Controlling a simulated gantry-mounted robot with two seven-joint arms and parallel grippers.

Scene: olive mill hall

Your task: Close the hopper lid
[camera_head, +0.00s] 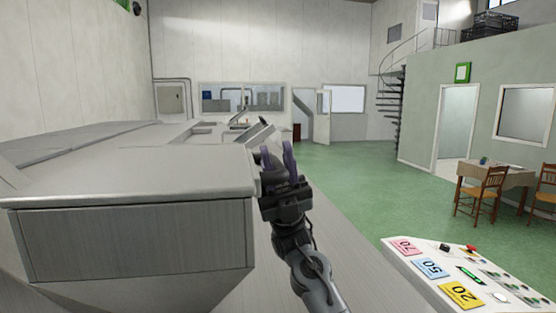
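The hopper (135,240) is a large grey metal body filling the left of the head view. Its broad top (130,180) lies nearly flat and has raised seams towards the back left. I cannot tell for sure which top panel is the lid. My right gripper (278,158) is at the right edge of the hopper top, pointing up and away. Its two dark purple fingers stand apart with nothing visible between them. I cannot tell whether the gripper touches the hopper edge. My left gripper is not in view.
A control panel (480,282) with coloured number cards and buttons is at the bottom right. A table (500,174) with chairs stands by the right wall. Green floor (350,175) is clear between hopper and table. A spiral staircase (392,90) is at the back.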

